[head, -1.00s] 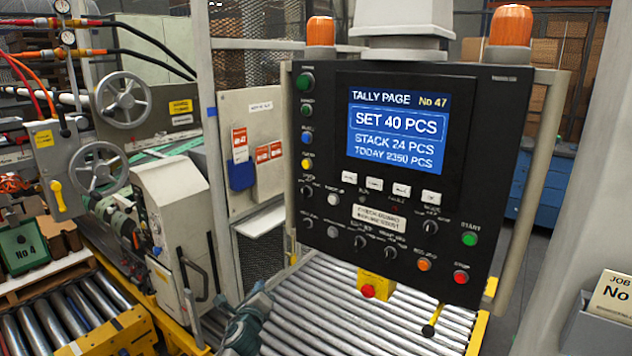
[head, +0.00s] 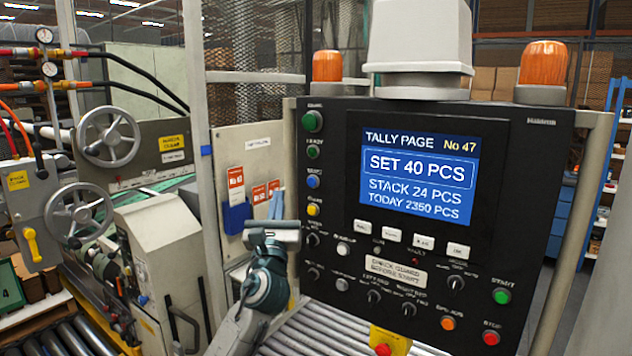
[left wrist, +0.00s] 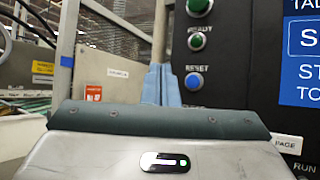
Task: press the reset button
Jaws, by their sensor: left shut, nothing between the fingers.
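The reset button is a round blue button in the left column of the black control panel, below a green button. It shows in the head view (head: 313,181) and, with its RESET label, in the left wrist view (left wrist: 194,81). My left gripper (head: 276,204) is shut and empty, its light-blue fingers together and pointing up. In the left wrist view its fingertips (left wrist: 160,72) lie just left of the button, with a gap in the picture. The button is not covered. My right gripper is not in view.
The black panel (head: 470,290) carries a lit screen (head: 418,172) and several other buttons close by, including a yellow one (head: 313,210) just below. A pale cabinet with tags (head: 262,150) stands behind my gripper. Rollers lie below.

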